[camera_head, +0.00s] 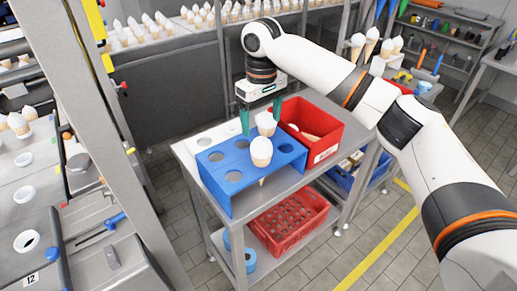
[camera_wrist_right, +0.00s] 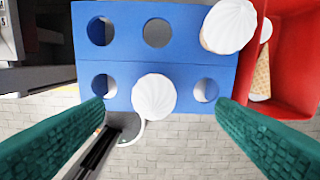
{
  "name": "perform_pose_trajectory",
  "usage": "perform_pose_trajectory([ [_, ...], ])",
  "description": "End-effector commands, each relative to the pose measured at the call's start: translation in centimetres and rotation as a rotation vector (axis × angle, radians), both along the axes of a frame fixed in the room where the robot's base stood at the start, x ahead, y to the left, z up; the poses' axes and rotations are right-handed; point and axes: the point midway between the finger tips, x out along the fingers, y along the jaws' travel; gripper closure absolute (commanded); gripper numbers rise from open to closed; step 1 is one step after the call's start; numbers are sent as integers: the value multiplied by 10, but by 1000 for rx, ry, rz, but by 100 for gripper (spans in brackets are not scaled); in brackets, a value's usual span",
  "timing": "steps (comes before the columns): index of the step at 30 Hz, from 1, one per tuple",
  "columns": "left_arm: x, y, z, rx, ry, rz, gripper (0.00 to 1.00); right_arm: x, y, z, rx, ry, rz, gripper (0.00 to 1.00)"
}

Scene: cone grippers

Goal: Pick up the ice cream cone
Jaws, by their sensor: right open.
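A blue rack (camera_head: 222,195) with round holes stands on the small table and holds two cones with white tops. The nearer cone (camera_head: 261,151) sits in the near row, its tip showing below the rack's top. The farther cone (camera_head: 266,122) sits in the far row, beside the red bin. In the wrist view the near-row cone (camera_wrist_right: 153,97) shows from above, between my two green fingers, with clear space on both sides; the other cone (camera_wrist_right: 229,26) is at the upper right. My right gripper (camera_head: 261,125) is open and empty above the rack. My left gripper is not in view.
A red bin (camera_head: 330,125) adjoins the rack on the right, with a cone (camera_wrist_right: 262,60) inside. A white holed plate (camera_head: 205,141) lies behind the rack. A red crate (camera_head: 290,222) is on the lower shelf. More cones (camera_head: 140,30) line the back counter.

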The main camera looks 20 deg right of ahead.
Motion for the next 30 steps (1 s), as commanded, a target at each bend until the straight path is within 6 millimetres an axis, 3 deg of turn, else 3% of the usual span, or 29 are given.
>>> perform_pose_trajectory([
  [3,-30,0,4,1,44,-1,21,-1,0,-21,-1,3,0,20],
  [8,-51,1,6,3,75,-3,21,-1,0,-39,0,0,0,20],
  [11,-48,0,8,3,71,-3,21,-1,0,-45,0,0,0,20],
  [19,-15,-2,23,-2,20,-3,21,-9,4,-82,-1,2,0,20],
  [24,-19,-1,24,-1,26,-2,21,-9,4,-94,1,-2,1,20],
  [30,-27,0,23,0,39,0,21,-9,4,-95,1,-2,1,20],
])
